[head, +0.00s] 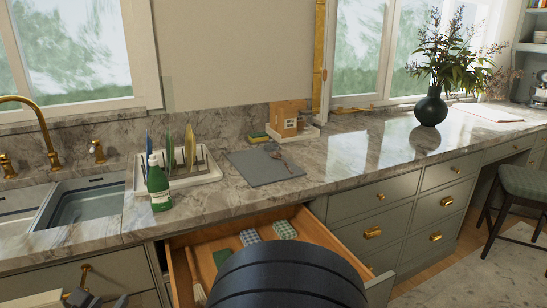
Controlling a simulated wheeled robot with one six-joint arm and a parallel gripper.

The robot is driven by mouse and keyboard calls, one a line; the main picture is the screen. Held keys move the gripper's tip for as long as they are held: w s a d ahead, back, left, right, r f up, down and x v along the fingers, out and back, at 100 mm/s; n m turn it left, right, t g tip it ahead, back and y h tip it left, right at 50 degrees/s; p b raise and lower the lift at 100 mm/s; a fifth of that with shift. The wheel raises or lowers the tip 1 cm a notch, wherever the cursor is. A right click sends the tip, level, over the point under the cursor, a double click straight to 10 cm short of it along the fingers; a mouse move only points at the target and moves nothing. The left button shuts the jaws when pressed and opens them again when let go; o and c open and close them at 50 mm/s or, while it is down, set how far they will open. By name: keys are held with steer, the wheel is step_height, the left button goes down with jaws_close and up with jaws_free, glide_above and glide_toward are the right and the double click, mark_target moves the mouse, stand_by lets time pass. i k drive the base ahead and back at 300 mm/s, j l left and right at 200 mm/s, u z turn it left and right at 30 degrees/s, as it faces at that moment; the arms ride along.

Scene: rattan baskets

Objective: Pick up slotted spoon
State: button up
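I cannot clearly pick out a slotted spoon. A small thin dark item (281,154) lies on the grey board (262,168) on the counter, too small to identify. The open wooden drawer (318,238) below the counter holds several things, and its near part is hidden behind a large black rounded part of my arm. A pale item (199,293) stands out at the drawer's left side, partly hidden. Dark grey parts at the bottom left edge may belong to my gripper, but they are cut off, and I see no clear fingertips.
Checkered folded cloths (249,237) and a green item (222,257) lie in the drawer. A dish rack (207,176) with plates, a green bottle (158,186) and a sink (85,205) stand left. A dark vase (431,107) stands right. The counter between is mostly clear.

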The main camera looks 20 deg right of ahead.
mark_target(275, 155)
steer(key=l+z, duration=0.1)
steer(key=z, duration=0.35)
steer(key=i+z, duration=0.1)
steer(key=z, duration=0.4)
steer(key=l+z, duration=0.1)
steer(key=z, duration=0.35)
steer(key=i+z, duration=0.1)
steer(key=z, duration=0.35)
steer(key=i+l+z, duration=0.1)
steer(key=i+z, duration=0.2)
steer(key=i, duration=0.3)
steer(key=i+z, duration=0.25)
steer(key=i, duration=0.3)
steer(key=i+j+u, duration=0.1)
steer(key=i+u, duration=0.15)
steer(key=u, duration=0.2)
steer(key=i+u, duration=0.25)
steer(key=u, duration=0.15)
steer(key=i+l+u, duration=0.15)
steer(key=u, duration=0.3)
steer(key=i+u, duration=0.25)
steer(key=u, duration=0.25)
steer(key=i+u, duration=0.3)
steer(key=u, duration=0.15)
steer(key=i+l+u, duration=0.15)
steer(key=u, duration=0.35)
steer(key=i, duration=0.1)
